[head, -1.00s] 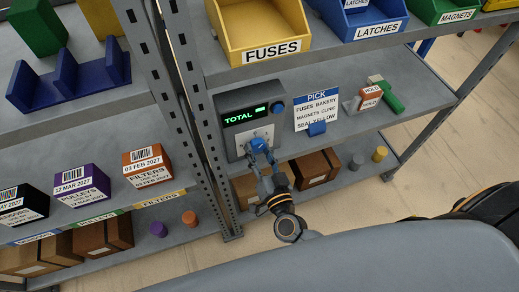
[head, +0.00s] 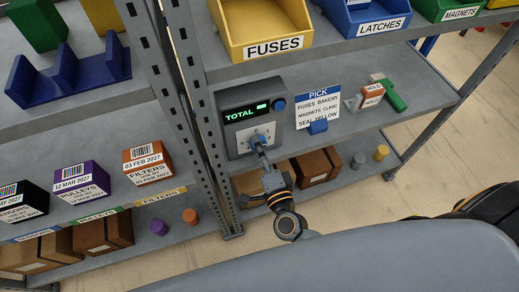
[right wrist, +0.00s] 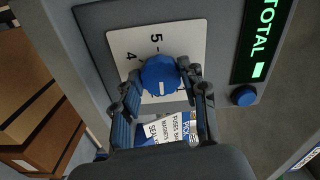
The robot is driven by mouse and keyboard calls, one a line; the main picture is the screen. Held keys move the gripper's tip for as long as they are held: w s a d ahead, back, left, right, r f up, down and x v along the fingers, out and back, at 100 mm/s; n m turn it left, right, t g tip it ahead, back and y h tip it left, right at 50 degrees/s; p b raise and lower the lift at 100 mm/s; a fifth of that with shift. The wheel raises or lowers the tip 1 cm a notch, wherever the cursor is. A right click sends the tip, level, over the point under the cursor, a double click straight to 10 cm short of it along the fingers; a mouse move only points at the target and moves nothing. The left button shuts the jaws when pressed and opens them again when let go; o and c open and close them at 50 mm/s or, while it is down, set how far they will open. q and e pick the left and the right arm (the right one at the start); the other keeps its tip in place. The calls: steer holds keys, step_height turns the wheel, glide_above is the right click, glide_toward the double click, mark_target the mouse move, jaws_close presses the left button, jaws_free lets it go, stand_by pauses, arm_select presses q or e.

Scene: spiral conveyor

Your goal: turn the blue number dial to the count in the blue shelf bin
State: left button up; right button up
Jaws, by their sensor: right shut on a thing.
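The blue number dial (right wrist: 160,74) sits on a white plate (right wrist: 187,40) on the front of a grey box marked TOTAL (head: 237,98). The digits 5 and 4 show on the plate in the right wrist view; other digits are hidden by my fingers. A pale mark shows on the dial's lower side in that view. My right gripper (head: 258,143) is shut on the dial, one finger on each side. The blue shelf bin (head: 343,22), labelled LATCHES, is on the shelf above; its contents are mostly out of view. My left gripper is not in view.
A yellow FUSES bin (head: 235,45) is above. A shelf post (head: 197,110) is close on the left.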

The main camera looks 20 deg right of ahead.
steer(key=shift+m, duration=1.3)
steer(key=shift+b, duration=0.3)
steer(key=o, duration=1.2)
steer(key=shift+c, duration=0.2)
steer(key=shift+s, duration=0.15)
steer(key=s, duration=1.1)
steer(key=shift+s+d, duration=0.2)
steer(key=shift+s, duration=0.2)
